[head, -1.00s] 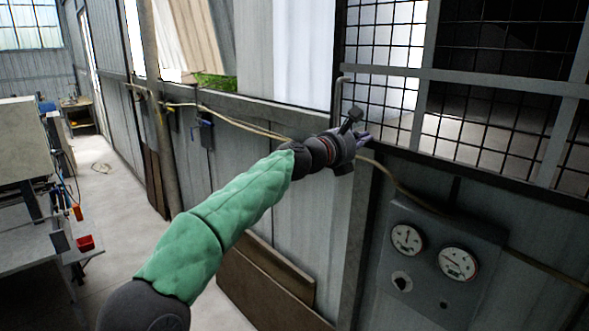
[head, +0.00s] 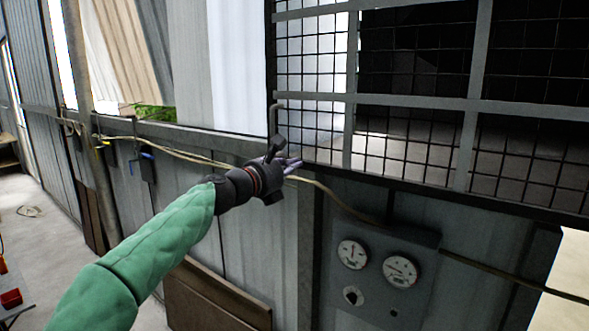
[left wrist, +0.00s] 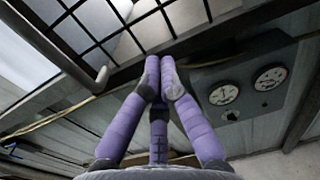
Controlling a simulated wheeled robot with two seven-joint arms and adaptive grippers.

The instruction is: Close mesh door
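The mesh door (head: 412,98), a dark wire grid with flat grey bars, fills the upper right of the head view. Its grid also shows at the top of the left wrist view (left wrist: 120,42). A grey bent handle (head: 273,118) stands at its left edge and shows at the left in the left wrist view (left wrist: 101,79). My left gripper (head: 293,164) is just below and right of the handle, apart from it. Its purple fingers (left wrist: 160,78) come together at the tips, with nothing seen between them. Whether the door is fully closed is unclear. My right gripper is not in view.
A gauge panel (head: 378,311) with two dials sits on the wall below the mesh. A hose or cable (head: 342,205) runs along the wall behind my left gripper. Brown boards (head: 215,297) lean at the wall's foot. Open floor (head: 45,238) lies at the left.

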